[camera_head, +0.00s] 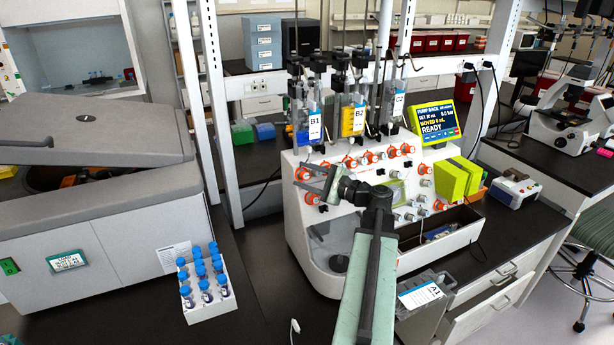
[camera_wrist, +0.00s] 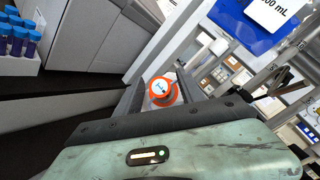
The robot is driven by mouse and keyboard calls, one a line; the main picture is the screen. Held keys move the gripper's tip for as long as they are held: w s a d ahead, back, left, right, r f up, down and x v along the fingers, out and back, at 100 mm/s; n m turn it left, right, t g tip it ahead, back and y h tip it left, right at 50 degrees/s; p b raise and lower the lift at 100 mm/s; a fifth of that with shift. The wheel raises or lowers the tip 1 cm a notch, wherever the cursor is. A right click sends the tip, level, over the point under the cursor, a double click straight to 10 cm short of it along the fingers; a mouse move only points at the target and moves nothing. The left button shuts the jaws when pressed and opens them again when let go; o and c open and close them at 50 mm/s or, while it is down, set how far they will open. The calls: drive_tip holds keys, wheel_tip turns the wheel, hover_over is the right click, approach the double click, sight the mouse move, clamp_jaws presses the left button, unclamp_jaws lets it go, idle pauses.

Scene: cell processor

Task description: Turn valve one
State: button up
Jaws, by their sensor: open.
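My gripper (camera_head: 308,179) is at the left end of the white cell processor (camera_head: 305,240), its jaws open. An orange round valve knob (camera_head: 302,173) sits at the jaw tips. In the wrist view the orange knob (camera_wrist: 162,92), with a pale face and a dark mark, shows between the two grey fingers. I cannot tell whether the fingers touch it, and no number on it is legible. Another orange knob (camera_head: 312,198) is just below the gripper. Several more orange knobs (camera_head: 381,155) run along the panel to the right.
Syringe units with hanging labels B1 (camera_head: 315,127) and B2 (camera_head: 359,119) stand above the panel. A white rack (camera_head: 208,308) of blue-capped tubes and a large centrifuge (camera_head: 100,235) are at left.

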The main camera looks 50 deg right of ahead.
clamp_jaws()
drive_tip(key=shift+d, duration=0.1)
